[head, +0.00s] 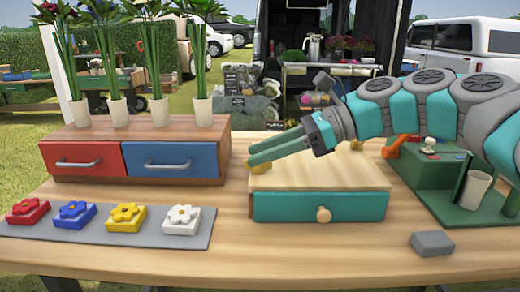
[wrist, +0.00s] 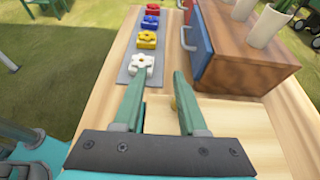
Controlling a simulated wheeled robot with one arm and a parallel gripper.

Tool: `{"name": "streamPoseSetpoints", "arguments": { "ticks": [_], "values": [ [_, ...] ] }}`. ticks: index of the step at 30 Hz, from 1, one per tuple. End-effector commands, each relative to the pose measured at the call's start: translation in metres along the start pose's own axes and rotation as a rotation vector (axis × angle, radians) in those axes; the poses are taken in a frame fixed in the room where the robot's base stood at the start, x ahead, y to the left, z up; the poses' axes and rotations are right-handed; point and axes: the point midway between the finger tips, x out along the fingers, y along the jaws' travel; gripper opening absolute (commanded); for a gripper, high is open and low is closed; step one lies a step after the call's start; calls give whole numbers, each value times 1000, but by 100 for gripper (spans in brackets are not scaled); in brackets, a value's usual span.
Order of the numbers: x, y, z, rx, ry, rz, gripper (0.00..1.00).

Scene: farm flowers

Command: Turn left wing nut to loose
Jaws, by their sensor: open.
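The wooden box with a teal drawer (head: 318,207) stands on the table.
A drawer cabinet (head: 222,155) with flower pots stands to the left. A grey mat (head: 105,240) with flower blocks lies before it. A grey block (head: 432,244) is at the front right. A green stand (head: 425,170) with a cup is at the right.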

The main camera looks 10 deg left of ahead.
Motion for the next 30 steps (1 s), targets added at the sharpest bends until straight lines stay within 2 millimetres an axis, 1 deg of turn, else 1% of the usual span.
{"name": "streamPoseSetpoints", "arguments": {
  "ticks": [5, 15, 18, 24, 30],
  "values": [
    [-10, 26, -1, -1, 0, -4, 41],
    [-28, 86, -3, -1, 0, -1, 41],
    [-32, 99, -4, 0, 0, -1, 41],
    [-38, 116, -3, -2, 0, -2, 41],
    [-38, 119, -3, -1, 0, -1, 41]
  ]
}}
